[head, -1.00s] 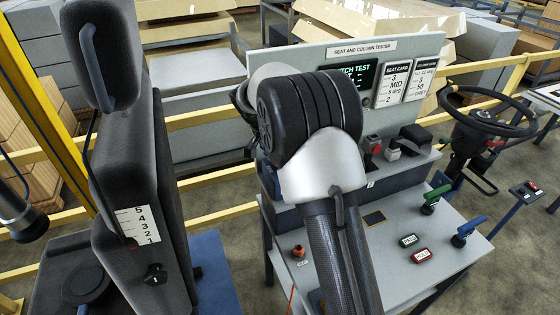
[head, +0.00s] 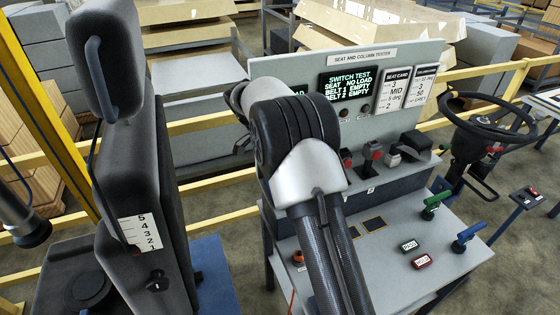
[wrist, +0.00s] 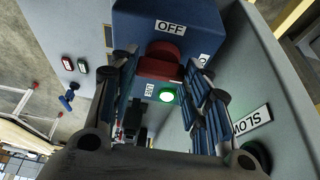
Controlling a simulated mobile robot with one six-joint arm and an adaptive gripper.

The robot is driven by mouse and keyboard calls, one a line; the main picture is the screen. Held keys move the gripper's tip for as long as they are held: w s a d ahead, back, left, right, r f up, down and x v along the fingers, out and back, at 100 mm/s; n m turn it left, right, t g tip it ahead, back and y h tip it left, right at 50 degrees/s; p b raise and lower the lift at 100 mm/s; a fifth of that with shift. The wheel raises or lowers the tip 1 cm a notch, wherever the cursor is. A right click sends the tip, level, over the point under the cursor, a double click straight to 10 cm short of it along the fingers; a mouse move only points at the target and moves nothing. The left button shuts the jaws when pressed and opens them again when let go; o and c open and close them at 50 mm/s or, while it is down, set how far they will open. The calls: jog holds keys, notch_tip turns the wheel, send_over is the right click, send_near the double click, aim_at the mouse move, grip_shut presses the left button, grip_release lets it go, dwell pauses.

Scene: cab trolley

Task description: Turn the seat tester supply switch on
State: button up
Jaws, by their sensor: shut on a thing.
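In the wrist view a blue box carries a red switch handle (wrist: 160,68) on a round red hub, below an OFF label (wrist: 170,27). My gripper (wrist: 163,78) is shut on the handle, with one finger at each side. A small white label (wrist: 149,88), turned sideways and hard to read, sits below left of the handle. Beside it a round green lamp (wrist: 167,96) glows. In the head view my arm hides the gripper and the switch. The tester console (head: 405,270) stands under and right of my arm.
A large dark seat (head: 135,170) stands close at left. The console's screen (head: 350,84) reads SWITCH TEST, seat no load, belts empty. Blue (head: 470,235) and green (head: 436,204) levers rise at the console's right. A steering wheel (head: 488,115) stands beyond. A SLOW label (wrist: 251,121) shows in the wrist view.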

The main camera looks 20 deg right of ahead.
jog(key=o, duration=1.1)
jog(key=shift+c, duration=0.2)
jog(key=v, duration=1.2)
